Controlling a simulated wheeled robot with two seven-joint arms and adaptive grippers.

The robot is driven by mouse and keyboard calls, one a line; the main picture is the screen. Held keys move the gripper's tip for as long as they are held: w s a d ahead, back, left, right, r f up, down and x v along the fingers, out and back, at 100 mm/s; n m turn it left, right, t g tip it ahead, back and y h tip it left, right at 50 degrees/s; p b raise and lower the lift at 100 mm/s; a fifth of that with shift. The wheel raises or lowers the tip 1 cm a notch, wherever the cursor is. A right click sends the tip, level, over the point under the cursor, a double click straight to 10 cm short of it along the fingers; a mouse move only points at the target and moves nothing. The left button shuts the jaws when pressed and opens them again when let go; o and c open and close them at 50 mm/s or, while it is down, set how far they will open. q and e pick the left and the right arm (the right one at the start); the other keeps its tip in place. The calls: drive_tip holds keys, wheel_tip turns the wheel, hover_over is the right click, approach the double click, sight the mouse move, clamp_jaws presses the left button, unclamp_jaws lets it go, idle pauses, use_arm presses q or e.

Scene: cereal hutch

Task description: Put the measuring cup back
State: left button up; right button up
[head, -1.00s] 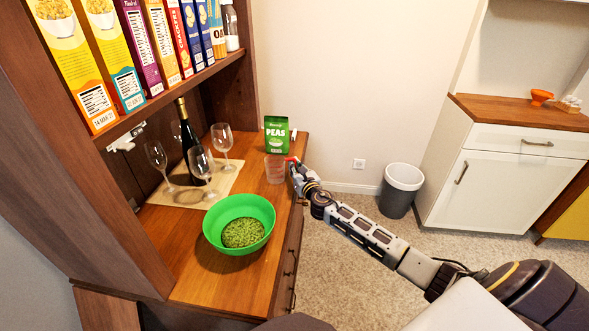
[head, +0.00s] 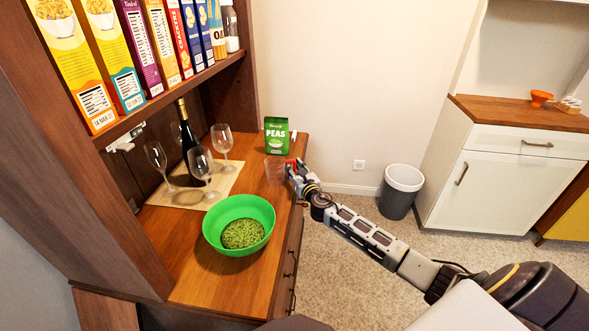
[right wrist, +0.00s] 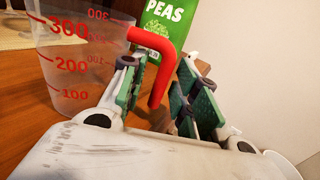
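The clear measuring cup (head: 275,171) stands upright on the hutch's wooden counter (head: 190,290), near its right edge. In the right wrist view the cup (right wrist: 75,75) shows red markings and a red handle (right wrist: 163,62). My right gripper (head: 292,167) is at the handle side of the cup. In the right wrist view its green-padded fingers (right wrist: 165,100) stand apart, with the hanging part of the handle between them. A gap shows between the handle and the right finger; contact with the left finger is unclear. My left gripper is not in view.
A green peas packet (head: 277,136) stands just behind the cup. A green bowl of peas (head: 239,212) is in front. Wine glasses (head: 223,142) and a dark bottle (head: 187,140) stand on a mat to the left. Cereal boxes (head: 138,45) fill the shelf above.

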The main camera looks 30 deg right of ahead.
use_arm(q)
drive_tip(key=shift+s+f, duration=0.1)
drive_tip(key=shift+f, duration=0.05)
use_arm(e)
drive_tip(key=shift+r, duration=0.15)
